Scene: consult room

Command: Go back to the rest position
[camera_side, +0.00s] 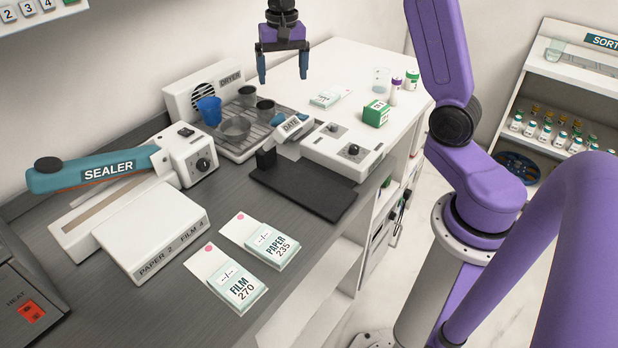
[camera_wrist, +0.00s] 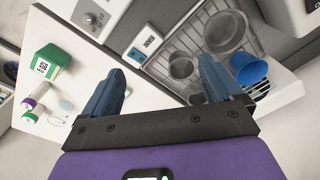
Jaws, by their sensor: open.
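My gripper (camera_side: 283,68) hangs above the back of the counter, in front of the pale wall, with its blue fingers pointing down. In the wrist view its two fingers (camera_wrist: 160,88) stand apart with nothing between them. My gripper is open and empty. It is clear of the dryer rack (camera_side: 262,143) and the white counter section (camera_side: 330,65) below it. My purple arm rises on the right side of the side view.
The dryer (camera_side: 195,97) holds a blue cup (camera_side: 209,110) and metal cups. A date machine (camera_side: 340,150), a green box (camera_side: 376,113) and small bottles stand nearby. The sealer (camera_side: 95,172), a film pouch pack (camera_side: 238,287) and a paper pouch pack (camera_side: 272,245) lie nearer.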

